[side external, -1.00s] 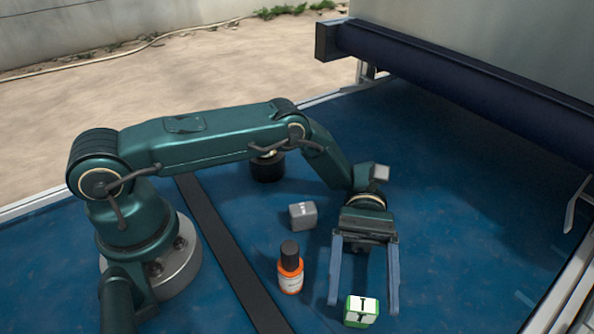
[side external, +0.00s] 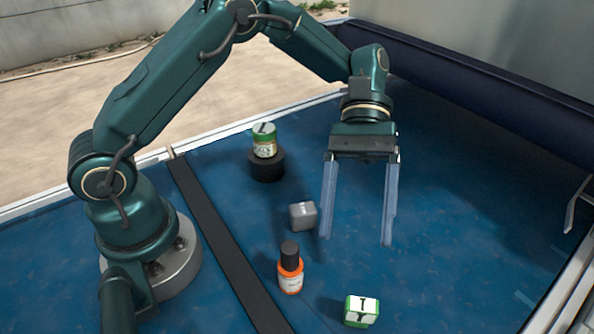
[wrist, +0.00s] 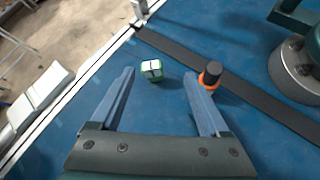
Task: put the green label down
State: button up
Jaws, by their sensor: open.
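A small white and green block (side external: 361,311) with a black T on its faces sits on the blue surface at the front; it also shows in the wrist view (wrist: 151,70). My gripper (side external: 355,239) is open and empty, raised above the surface and behind the block, pointing down. In the wrist view the block appears between the two fingers, beyond their tips, and apart from them. A jar with a green and white label (side external: 265,142) stands on a black round stand (side external: 267,167) further back.
An orange bottle with a black cap (side external: 290,272) stands upright left of the block. A grey cube (side external: 302,215) lies behind the bottle. A black strip (side external: 225,235) crosses the blue surface (side external: 460,215), whose right side is clear. A dark blue roller (side external: 470,92) borders the back right.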

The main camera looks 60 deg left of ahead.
jog(key=s+a+r+m+t+y, duration=0.2)
jog(key=s+a+m+t+y, duration=0.1)
jog(key=a+t, duration=0.3)
jog(key=s+a+r+m+t+y, duration=0.2)
jog(key=s+a+r+t+y, duration=0.1)
jog(key=a+t, duration=0.4)
jog(key=shift+s+a+m+y, duration=0.4)
jog(key=shift+s+a+y, duration=0.25)
jog(key=shift+s+y, duration=0.25)
